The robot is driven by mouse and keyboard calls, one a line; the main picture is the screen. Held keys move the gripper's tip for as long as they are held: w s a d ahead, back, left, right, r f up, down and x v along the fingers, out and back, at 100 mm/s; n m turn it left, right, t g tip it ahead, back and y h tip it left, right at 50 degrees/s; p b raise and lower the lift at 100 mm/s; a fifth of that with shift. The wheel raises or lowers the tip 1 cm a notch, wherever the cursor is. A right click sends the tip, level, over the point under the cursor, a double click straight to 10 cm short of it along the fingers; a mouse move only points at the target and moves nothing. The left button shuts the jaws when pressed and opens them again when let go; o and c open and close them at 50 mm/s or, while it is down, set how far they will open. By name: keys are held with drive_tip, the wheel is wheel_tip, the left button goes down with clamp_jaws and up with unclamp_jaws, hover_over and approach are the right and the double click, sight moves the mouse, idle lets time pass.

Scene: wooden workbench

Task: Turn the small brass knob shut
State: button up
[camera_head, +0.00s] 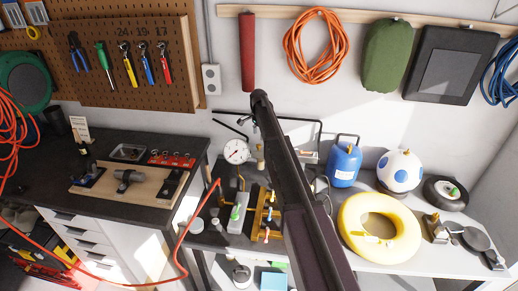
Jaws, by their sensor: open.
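A brass manifold (262,215) with several small fittings and coloured handles stands on the bench just left of my dark arm link. A green-handled part (235,212) stands on a grey block beside it. A round white pressure gauge (236,151) rises behind them on a brass-coloured pipe. The small brass knob cannot be told apart from the other brass fittings at this size, and its setting cannot be read. My arm link runs from the bottom edge up to the middle and covers part of the bench right of the manifold. I cannot make out my gripper's jaws.
A yellow ring (356,243), a blue tank (344,164) and a white-and-blue ball (398,171) crowd the right bench. An orange hose (184,234) hangs across the gap between benches. A wooden board (85,187) with fittings lies on the left bench.

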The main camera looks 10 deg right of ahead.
sight(259, 145)
drive_tip(key=shift+f+b, duration=2.65)
drive_tip(key=shift+f, duration=0.25)
clamp_jaws()
